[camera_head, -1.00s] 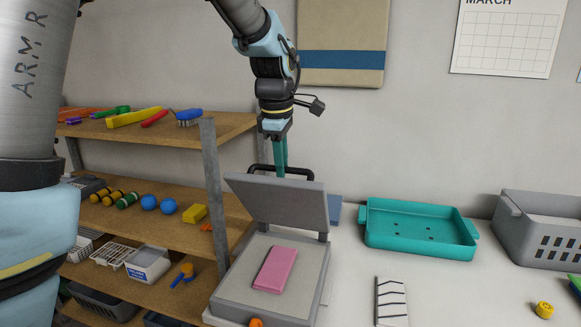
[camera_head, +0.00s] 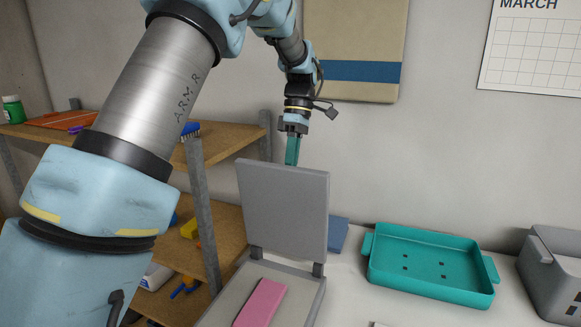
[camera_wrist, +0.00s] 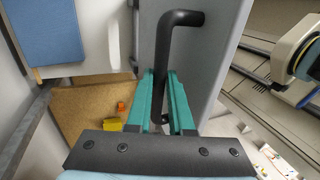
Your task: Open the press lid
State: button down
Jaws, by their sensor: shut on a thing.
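The press has a grey lid (camera_head: 286,212) that stands up nearly vertical on its hinges, above the base (camera_head: 302,300). A pink block (camera_head: 260,304) lies on the base. In the wrist view a black bar handle (camera_wrist: 166,60) runs along the lid's outer face (camera_wrist: 212,50). My gripper (camera_wrist: 160,110) has teal fingers, one on each side of the handle, shut on it. In the head view my gripper (camera_head: 292,160) is behind the top edge of the lid, which hides the fingertips and the handle.
A teal tray (camera_head: 430,285) and a grey crate (camera_head: 550,275) stand on the white table to the right. A blue item (camera_head: 338,235) lies right behind the lid. Wooden shelves (camera_head: 215,215) stand to the left.

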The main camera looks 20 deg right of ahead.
jog(key=shift+f, duration=0.3)
jog(key=c, duration=1.1)
grip_release()
jog(key=o, duration=0.3)
jog(key=shift+r, duration=0.1)
jog(key=shift+r, duration=0.1)
jog(key=b+v, duration=0.2)
jog(key=v, duration=0.8)
jog(key=shift+w+d+r, duration=0.15)
jog(key=shift+r, duration=0.15)
